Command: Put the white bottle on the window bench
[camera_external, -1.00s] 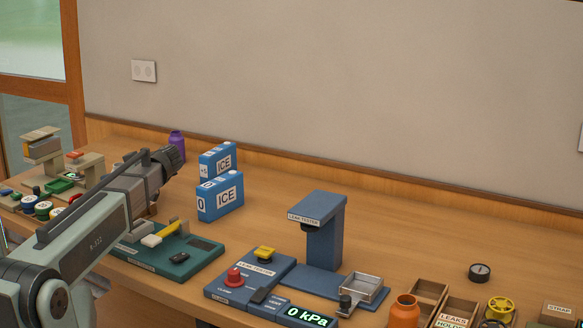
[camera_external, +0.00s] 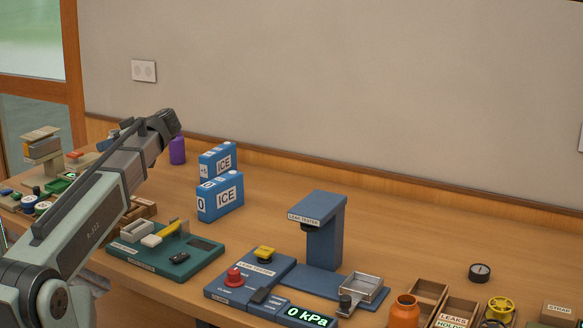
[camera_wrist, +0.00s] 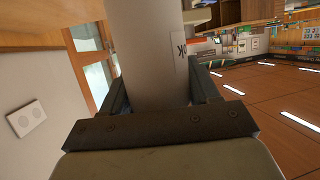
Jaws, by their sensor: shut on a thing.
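The white bottle (camera_wrist: 150,50) fills the upper middle of the wrist view as a pale cylinder with a small dark-lettered label on its right side. My gripper (camera_wrist: 160,92) is shut on it, with one finger on each side. Its top end runs out of the picture. In the external view my wrist (camera_external: 162,124) is raised above the back left of the bench; the fingers and the bottle are hidden behind my arm there. I cannot tell which surface is the window bench; a window (camera_external: 30,50) shows at the far left.
The long wooden bench (camera_external: 265,225) holds a purple bottle (camera_external: 177,151), blue ICE boxes (camera_external: 220,195), a green board (camera_external: 165,253) and a blue leak tester (camera_external: 322,232). Small items crowd the left end. Bare wood lies behind the tester.

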